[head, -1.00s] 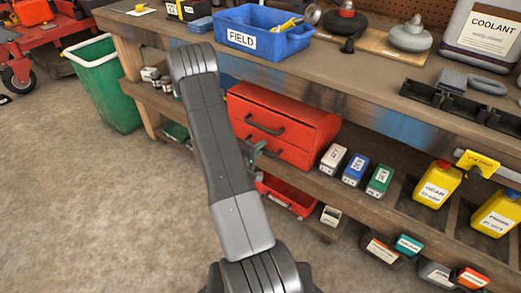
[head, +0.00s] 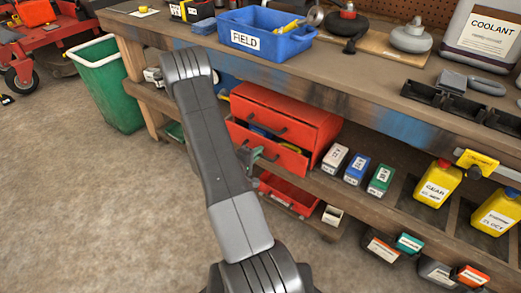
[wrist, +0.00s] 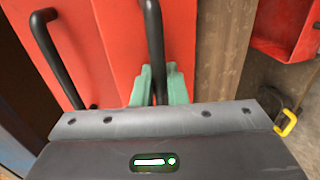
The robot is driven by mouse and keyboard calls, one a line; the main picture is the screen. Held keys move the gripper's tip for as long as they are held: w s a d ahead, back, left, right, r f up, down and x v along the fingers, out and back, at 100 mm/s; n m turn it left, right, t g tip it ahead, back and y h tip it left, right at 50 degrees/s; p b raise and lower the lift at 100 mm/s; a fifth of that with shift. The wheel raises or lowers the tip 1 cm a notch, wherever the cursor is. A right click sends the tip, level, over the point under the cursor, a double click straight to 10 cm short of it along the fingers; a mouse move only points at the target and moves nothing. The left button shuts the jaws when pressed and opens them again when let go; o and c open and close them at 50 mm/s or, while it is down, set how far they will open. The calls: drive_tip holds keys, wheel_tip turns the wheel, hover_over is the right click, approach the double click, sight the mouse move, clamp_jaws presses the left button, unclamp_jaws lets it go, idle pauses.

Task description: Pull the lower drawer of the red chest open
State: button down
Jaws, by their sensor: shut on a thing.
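The red chest (head: 300,105) stands on the shelf under the workbench. Its lower drawer (head: 285,160) is partly out, and a dark gap with bits of yellow and blue shows above its front. The upper drawer looks shut. My gripper (head: 252,158) is at the lower drawer's front, partly hidden by my arm. In the wrist view, the green fingers of my gripper (wrist: 160,82) are shut on a black bar handle (wrist: 154,35) on a red front. A second black handle (wrist: 50,50) shows to its left, free.
A red open bin (head: 288,192) sits below the drawer. Small labelled boxes (head: 354,170) stand right of the chest on the shelf. A green bin (head: 110,85) is at the left. Bare floor (head: 100,220) is clear in front.

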drive_tip(key=f+p+v, duration=0.2)
drive_tip(key=f+v, duration=0.1)
drive_tip(key=v, duration=1.4)
drive_tip(key=shift+s+a, duration=0.25)
drive_tip(key=shift+f, duration=0.15)
drive_tip(key=c, duration=1.8)
unclamp_jaws()
drive_tip(key=p+v, duration=0.2)
drive_tip(key=v, duration=1.1)
drive_tip(key=shift+s+a+p, duration=0.25)
drive_tip(key=shift+p, duration=0.15)
drive_tip(key=b+x, duration=0.2)
drive_tip(key=x, duration=1.2)
